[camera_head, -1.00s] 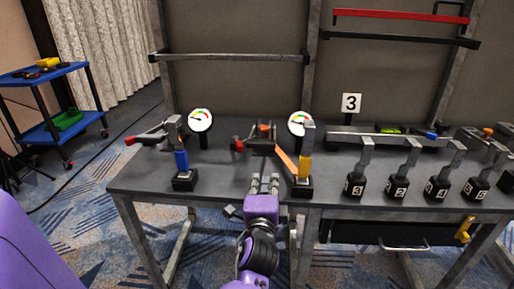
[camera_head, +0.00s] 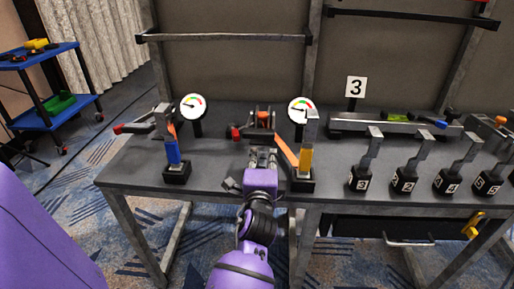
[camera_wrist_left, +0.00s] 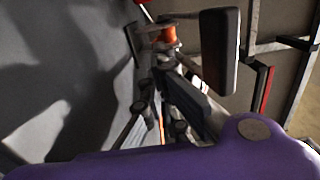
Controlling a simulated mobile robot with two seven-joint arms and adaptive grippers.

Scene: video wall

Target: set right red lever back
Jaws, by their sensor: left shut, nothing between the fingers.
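The right red lever (camera_head: 237,133) has a small red end and sticks out to the left of a metal clamp-like device with an orange part (camera_head: 263,119), in the middle of the table's left half. In the left wrist view the orange part (camera_wrist_left: 168,35) shows near the top, just beyond my fingers. The left red lever (camera_head: 122,128) points left from a similar device near the table's left end. My left gripper (camera_head: 263,153) is shut and empty, over the table just in front of the middle device and right of the red end. I see no contact with the lever. My right gripper is not in view.
A yellow post (camera_head: 306,157) with a grey top stands close on the right of my gripper, a blue post (camera_head: 173,153) on the left. Two dial gauges (camera_head: 193,106) (camera_head: 300,109) stand behind. Several numbered levers (camera_head: 404,176) line the table's right side.

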